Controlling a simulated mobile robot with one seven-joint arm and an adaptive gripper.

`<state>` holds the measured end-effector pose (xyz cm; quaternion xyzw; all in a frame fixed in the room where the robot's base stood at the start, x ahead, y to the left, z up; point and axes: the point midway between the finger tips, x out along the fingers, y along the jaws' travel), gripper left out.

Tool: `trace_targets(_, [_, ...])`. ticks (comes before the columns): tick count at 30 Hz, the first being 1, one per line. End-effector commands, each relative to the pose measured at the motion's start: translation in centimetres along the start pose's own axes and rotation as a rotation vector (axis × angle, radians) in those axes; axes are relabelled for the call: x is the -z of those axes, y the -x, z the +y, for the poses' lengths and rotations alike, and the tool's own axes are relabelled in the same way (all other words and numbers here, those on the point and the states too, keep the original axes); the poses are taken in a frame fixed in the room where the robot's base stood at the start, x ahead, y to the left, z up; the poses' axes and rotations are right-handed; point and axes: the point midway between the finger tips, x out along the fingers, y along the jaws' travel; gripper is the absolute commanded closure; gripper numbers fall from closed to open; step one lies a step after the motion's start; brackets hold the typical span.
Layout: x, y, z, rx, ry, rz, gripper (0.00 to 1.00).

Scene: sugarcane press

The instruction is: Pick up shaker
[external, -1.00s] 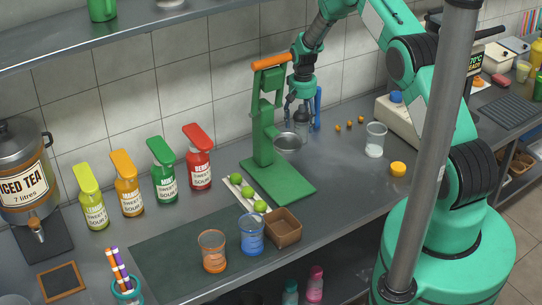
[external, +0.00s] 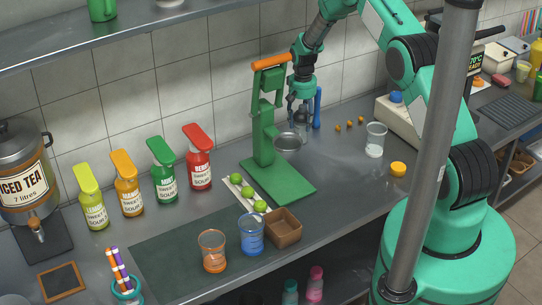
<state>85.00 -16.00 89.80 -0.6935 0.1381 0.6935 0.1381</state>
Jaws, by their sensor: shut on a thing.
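My gripper (external: 301,106) points down behind the green press (external: 266,140), close to its right side. Its fingers are shut on a small grey metal thing, which appears to be the shaker (external: 304,122). The shaker looks upright and is partly hidden by the fingers and by the round metal cup of the press. I cannot tell whether the shaker touches the counter.
A blue upright object (external: 317,108) stands just right of my gripper. Limes and a brown box (external: 283,229) are in front.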

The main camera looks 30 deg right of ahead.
Motion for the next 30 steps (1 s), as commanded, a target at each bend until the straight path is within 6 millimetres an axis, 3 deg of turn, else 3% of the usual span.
trace_targets(14, [0.1,0.6,0.0,0.0,0.0,0.001,1.0])
trace_targets(24, [0.2,3.7,0.0,0.001,0.0,0.004,1.0])
trace_targets(30, [-2.6,3.9,0.6,0.0,0.0,0.0,1.0])
